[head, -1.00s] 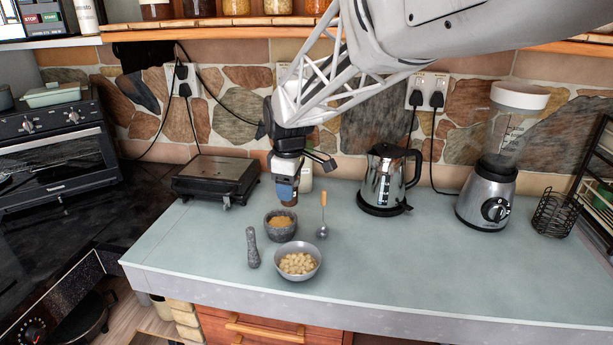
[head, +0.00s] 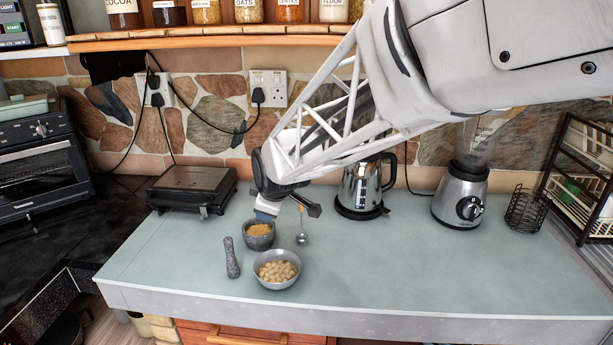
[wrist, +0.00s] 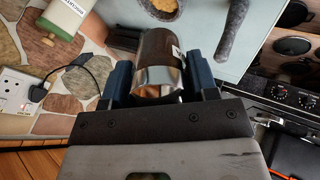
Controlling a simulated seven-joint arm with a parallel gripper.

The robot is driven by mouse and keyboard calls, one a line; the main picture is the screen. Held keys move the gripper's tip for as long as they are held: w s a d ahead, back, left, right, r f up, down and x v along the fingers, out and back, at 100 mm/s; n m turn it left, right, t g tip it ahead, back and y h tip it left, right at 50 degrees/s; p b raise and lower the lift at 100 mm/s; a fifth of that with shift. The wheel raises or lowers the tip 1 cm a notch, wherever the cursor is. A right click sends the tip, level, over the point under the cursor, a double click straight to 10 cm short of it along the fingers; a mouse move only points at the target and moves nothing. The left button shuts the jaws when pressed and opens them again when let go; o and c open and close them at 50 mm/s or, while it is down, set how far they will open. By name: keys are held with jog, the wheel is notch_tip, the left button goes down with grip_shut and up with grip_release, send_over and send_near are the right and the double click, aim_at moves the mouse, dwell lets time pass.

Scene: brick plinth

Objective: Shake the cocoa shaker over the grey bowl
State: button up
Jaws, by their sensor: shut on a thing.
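The cocoa shaker (wrist: 157,52) is a dark brown cylinder with a shiny chrome end, seen between the blue fingers in the wrist view. My gripper (wrist: 158,78) is shut on it; a pale label edge shows on its side. In the head view my gripper (head: 267,210) hangs tilted just above and behind the stone mortar, and the shaker is not clearly visible there. The grey bowl (head: 277,284), holding several pale round pieces, stands in front of the mortar, nearer the counter's front edge. My gripper is not directly over it.
The stone mortar (head: 259,244) holds brown-yellow powder. A kettle (head: 362,188), blender (head: 462,196) and black grill (head: 194,187) stand behind. The counter's right front is clear.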

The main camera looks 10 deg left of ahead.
jog(key=shift+s+d+f+t+y, duration=0.25)
jog(key=shift+t+y, duration=0.3)
jog(key=shift+t, duration=0.45)
jog(key=shift+s+d+f+t+y, duration=0.15)
jog(key=shift+s+f+t+y, duration=0.3)
jog(key=shift+t, duration=0.55)
jog(key=shift+w+a+f+t+y, duration=0.15)
jog(key=shift+w+f+t+y, duration=0.1)
jog(key=shift+t+y, duration=0.5)
jog(key=shift+w+a+f+t+y, duration=0.1)
jog(key=shift+w+f+t+y, duration=0.25)
jog(key=shift+t, duration=0.7)
jog(key=shift+w+a+f+t+y, duration=0.1)
jog(key=shift+f+t+y, duration=0.1)
jog(key=shift+t+y, duration=0.45)
jog(key=shift+a+f+t+y, duration=0.15)
jog(key=shift+t+y, duration=0.2)
jog(key=shift+t, duration=0.6)
jog(key=shift+s+d+f+t+y, duration=0.15)
jog(key=shift+t+y, duration=0.3)
jog(key=shift+t, duration=0.4)
jog(key=shift+s+d+f+t+y, duration=0.1)
jog(key=shift+f+t+y, duration=0.1)
jog(key=shift+t+y, duration=0.45)
jog(key=shift+s+d+f+t+y, duration=0.15)
jog(key=shift+t+y, duration=0.15)
jog(key=shift+t, duration=0.7)
jog(key=shift+a, duration=0.1)
jog(key=shift+f, duration=0.1)
